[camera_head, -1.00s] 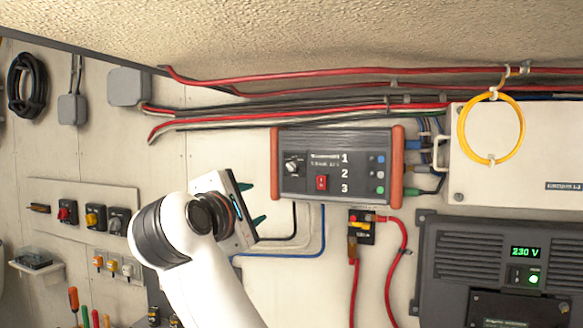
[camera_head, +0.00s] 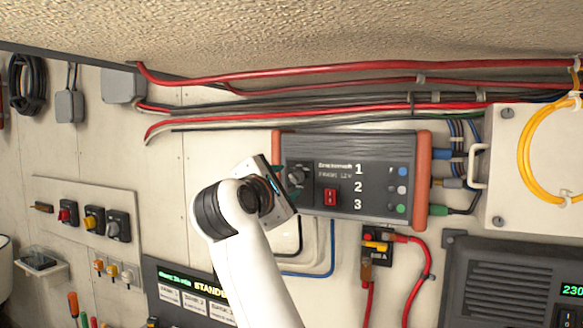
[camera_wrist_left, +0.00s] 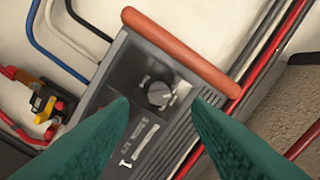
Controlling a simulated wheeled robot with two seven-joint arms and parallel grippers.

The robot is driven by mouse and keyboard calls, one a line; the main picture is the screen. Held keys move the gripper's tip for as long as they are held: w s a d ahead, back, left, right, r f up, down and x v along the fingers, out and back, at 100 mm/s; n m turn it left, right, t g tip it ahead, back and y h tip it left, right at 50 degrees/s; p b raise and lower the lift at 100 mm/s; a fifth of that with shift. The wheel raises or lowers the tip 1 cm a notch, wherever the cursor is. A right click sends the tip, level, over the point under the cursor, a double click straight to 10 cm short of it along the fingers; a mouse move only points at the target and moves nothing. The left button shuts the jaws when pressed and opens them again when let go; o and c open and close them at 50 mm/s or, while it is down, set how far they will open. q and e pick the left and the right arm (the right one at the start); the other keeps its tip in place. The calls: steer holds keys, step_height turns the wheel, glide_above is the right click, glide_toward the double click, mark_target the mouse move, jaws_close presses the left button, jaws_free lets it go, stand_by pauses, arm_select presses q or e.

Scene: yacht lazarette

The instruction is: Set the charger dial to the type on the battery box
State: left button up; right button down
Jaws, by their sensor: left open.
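The charger (camera_head: 340,170) is a dark grey box with orange end caps on the wall, printed 1, 2, 3 beside small coloured buttons or lamps. Its round dial (camera_head: 297,176) is at the left end, partly behind my left gripper (camera_head: 280,182) in the head view. In the left wrist view the dial (camera_wrist_left: 158,94) lies ahead, between and beyond the two green fingertips (camera_wrist_left: 160,108), which are apart and empty. A red switch (camera_head: 330,196) is on the charger's face. I cannot identify the battery box or its type label. My right gripper is not in view.
Red and black cables (camera_head: 330,110) run above the charger. A white box with a yellow cable coil (camera_head: 545,150) is at the right. A fuse block (camera_head: 376,246) sits below the charger, and a standby display panel (camera_head: 185,290) is at lower left.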

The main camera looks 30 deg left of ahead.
mark_target(293, 180)
arm_select(q)
steer(key=w, duration=0.1)
steer(key=w+p, duration=0.1)
steer(key=w, duration=0.2)
steer(key=shift+w+a+p, duration=0.25)
steer(key=shift+a+p, duration=0.05)
steer(key=shift+w+f, duration=0.1)
steer(key=shift+w, duration=0.1)
steer(key=c, duration=0.9)
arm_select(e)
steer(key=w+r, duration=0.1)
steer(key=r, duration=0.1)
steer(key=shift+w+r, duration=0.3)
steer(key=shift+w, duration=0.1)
